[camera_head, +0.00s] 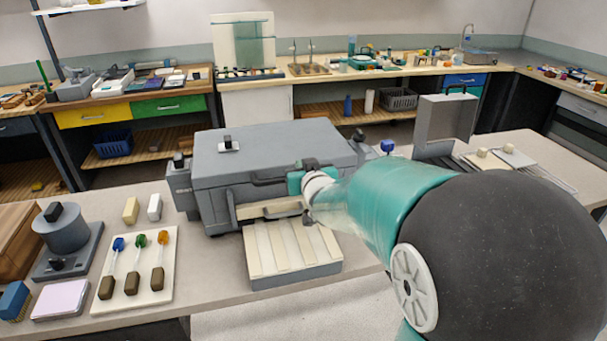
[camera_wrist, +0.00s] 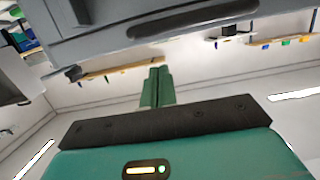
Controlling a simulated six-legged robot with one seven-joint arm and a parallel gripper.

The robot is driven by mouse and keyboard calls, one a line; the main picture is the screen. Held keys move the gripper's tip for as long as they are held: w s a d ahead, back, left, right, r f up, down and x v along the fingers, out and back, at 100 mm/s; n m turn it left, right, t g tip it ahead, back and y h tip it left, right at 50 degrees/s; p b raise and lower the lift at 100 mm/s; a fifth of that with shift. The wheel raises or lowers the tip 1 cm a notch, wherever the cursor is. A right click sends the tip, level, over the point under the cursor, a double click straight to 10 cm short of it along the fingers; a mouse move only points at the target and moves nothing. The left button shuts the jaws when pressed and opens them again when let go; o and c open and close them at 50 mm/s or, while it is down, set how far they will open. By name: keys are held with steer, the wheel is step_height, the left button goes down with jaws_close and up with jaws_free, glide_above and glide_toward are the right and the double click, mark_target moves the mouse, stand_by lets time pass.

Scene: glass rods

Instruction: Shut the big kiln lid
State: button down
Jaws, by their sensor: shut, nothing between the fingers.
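The big kiln (camera_head: 215,207) is a grey box on the near bench, left of my arm. Its wide grey lid (camera_head: 290,148) lies over the top. A pale strip shows along the front below the lid; I cannot tell whether the lid is fully down. A dark handle (camera_head: 268,181) runs along the front. In the wrist view, a grey kiln surface (camera_wrist: 100,38) with a dark handle (camera_wrist: 190,18) spans the top. My gripper (camera_wrist: 157,75) is shut and empty, its green fingers together, just below that surface in the picture. Contact cannot be told.
A slatted tray (camera_head: 290,252) lies before the kiln. A white board (camera_head: 165,287) with several coloured-tip rods lies to the left. A smaller grey device with a raised panel (camera_head: 447,118) stands to the right. The bench's front edge (camera_head: 230,302) runs nearby.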

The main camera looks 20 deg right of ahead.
steer(key=s+f, duration=0.4)
steer(key=s, duration=0.4)
steer(key=s+a+r+g, duration=0.1)
steer(key=s+g, duration=0.4)
steer(key=s, duration=0.7)
steer(key=s+a+r+g, duration=0.1)
steer(key=s+g, duration=0.4)
steer(key=s, duration=0.8)
steer(key=shift+s+a+r, duration=0.15)
steer(key=shift+r, duration=0.45)
